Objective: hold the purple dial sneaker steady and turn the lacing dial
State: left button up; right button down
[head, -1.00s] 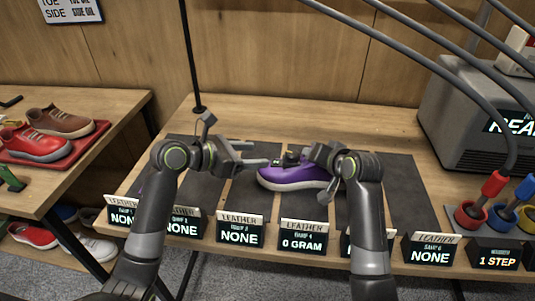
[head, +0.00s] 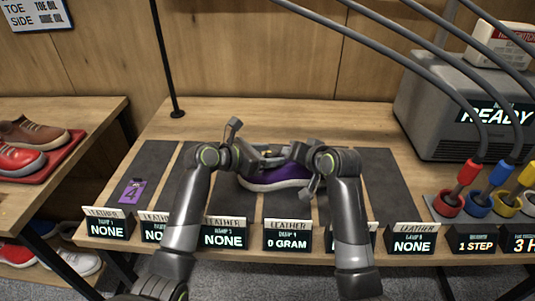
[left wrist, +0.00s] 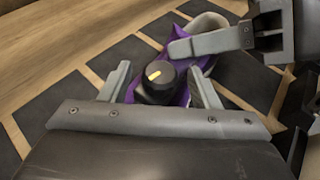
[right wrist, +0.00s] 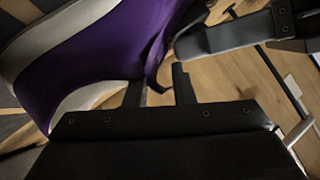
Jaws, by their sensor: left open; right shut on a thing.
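The purple sneaker (head: 274,184) with its pale sole lies on a dark mat in the head view, partly hidden by both grippers. In the left wrist view its lacing dial (left wrist: 155,84), a black knob with a yellow mark, stands between the fingers of my left gripper (left wrist: 160,88). Those fingers are open, with gaps showing on both sides of the knob. My right gripper (right wrist: 159,88) is shut on a thin purple edge of the sneaker (right wrist: 90,65) in the right wrist view. The right gripper's finger also shows beside the upper in the left wrist view.
Black label stands (head: 288,238) line the table's front edge. A purple tag marked 4 (head: 132,191) lies on a left mat. A grey machine (head: 465,95) and coloured plugs in cups (head: 448,203) stand at right. A red tray of shoes (head: 50,165) is on the left table.

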pick_arm(q)
jog(key=c, duration=1)
jog(key=shift+w+a+m+g+h, duration=0.1)
jog(key=shift+m+g+h, duration=0.3)
jog(key=shift+m+g, duration=0.4)
jog(key=o, duration=1)
jog(key=v, duration=1.2)
